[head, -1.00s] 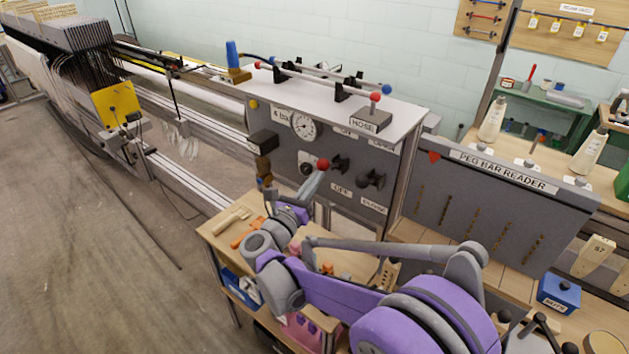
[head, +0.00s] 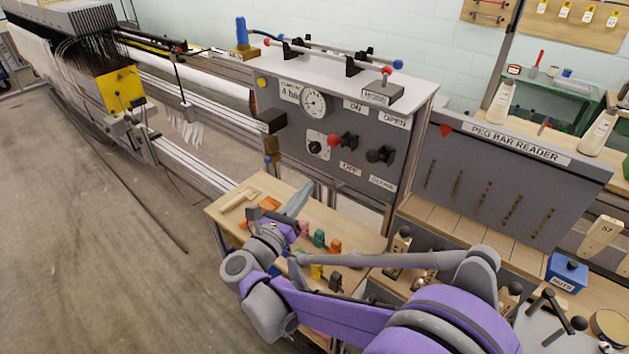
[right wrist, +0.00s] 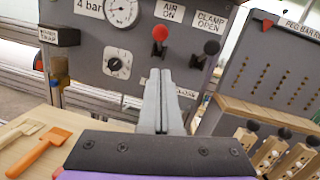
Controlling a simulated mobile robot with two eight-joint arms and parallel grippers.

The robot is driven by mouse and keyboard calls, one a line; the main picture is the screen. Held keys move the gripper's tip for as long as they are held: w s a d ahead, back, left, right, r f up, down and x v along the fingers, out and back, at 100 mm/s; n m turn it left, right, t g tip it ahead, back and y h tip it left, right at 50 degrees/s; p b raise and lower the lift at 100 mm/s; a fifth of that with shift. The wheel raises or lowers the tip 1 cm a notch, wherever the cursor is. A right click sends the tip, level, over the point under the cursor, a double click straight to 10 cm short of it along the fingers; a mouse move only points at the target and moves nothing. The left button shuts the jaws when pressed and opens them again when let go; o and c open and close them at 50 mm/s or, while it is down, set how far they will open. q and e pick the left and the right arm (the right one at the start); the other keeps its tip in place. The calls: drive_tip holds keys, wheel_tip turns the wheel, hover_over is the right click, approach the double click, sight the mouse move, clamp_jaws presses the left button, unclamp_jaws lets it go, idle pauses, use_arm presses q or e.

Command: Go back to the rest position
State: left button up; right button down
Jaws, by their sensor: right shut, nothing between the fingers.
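My right gripper (head: 297,197) is shut and empty, above the small wooden table (head: 225,212) in front of the grey control panel. It also shows in the right wrist view (right wrist: 160,75), its two grey fingers pressed together and pointing toward the panel. The control panel (head: 335,105) carries a pressure gauge, a red-knobbed lever (head: 335,140) and a black-knobbed lever (head: 375,155). In the right wrist view the fingertips appear just below the red-knobbed lever (right wrist: 160,33), with no contact visible in the head view. My left gripper is in neither view.
Wooden and orange tools and several coloured pegs lie on the small table. The peg bar reader (head: 500,185) stands at the right, with a blue box (head: 567,273) before it. The loom with a yellow plate (head: 120,88) is at the left. Open floor lies at the lower left.

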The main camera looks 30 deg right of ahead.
drive_tip(key=w+a+r+n+t+y, duration=0.2)
drive_tip(key=a+r+n+t+y, duration=0.5)
drive_tip(key=n, duration=0.5)
drive_tip(key=s+a+f+n+t+y+p, duration=0.15)
drive_tip(key=a+n+y, duration=0.6)
drive_tip(key=n, duration=0.85)
drive_tip(key=s+d+f+n+g+y+p, duration=0.1)
drive_tip(key=s+d+f+n+g, duration=0.2)
drive_tip(key=s+f+n+g, duration=0.3)
drive_tip(key=s+d+f+n+g+y, duration=0.1)
drive_tip(key=s+d+f+n+g, duration=0.2)
drive_tip(key=s+f+n+g, duration=0.4)
drive_tip(key=s+f+n, duration=0.5)
drive_tip(key=s+f, duration=0.1)
drive_tip(key=s, duration=0.4)
drive_tip(key=shift+s+p, duration=0.25)
drive_tip(key=shift+p, duration=0.15)
drive_tip(key=c, duration=1.5)
unclamp_jaws()
drive_tip(key=shift+a, duration=0.1)
drive_tip(key=shift+c, duration=0.2)
